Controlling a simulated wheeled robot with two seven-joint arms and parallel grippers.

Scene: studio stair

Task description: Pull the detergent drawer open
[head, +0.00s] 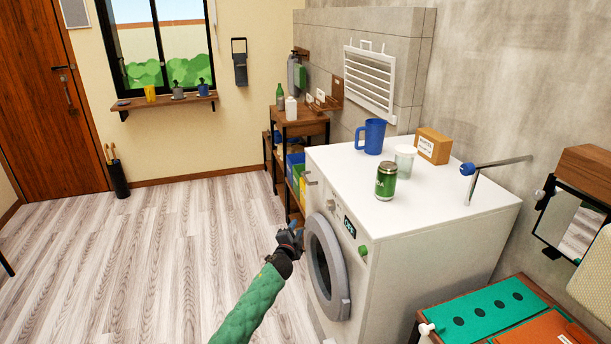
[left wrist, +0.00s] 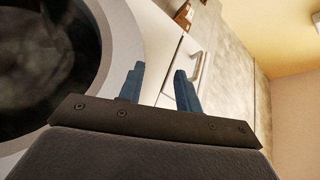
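The white washing machine (head: 400,250) stands against the grey wall. Its detergent drawer (head: 314,194) is at the upper far end of the front and looks shut. The drawer's pale handle (left wrist: 197,69) shows in the left wrist view, just beyond the fingertips. My left gripper (head: 291,236) is in front of the machine, beside the round door and lower than the drawer. In the left wrist view its two blue fingers (left wrist: 159,80) are apart with nothing between them. They do not appear to touch the handle. My right gripper is not in view.
The round door (head: 322,262) bulges close beside my left gripper. On the machine top stand a blue mug (head: 370,136), a green can (head: 386,180), a clear cup (head: 404,160) and a cardboard box (head: 433,146). A wooden shelf (head: 302,128) stands beyond.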

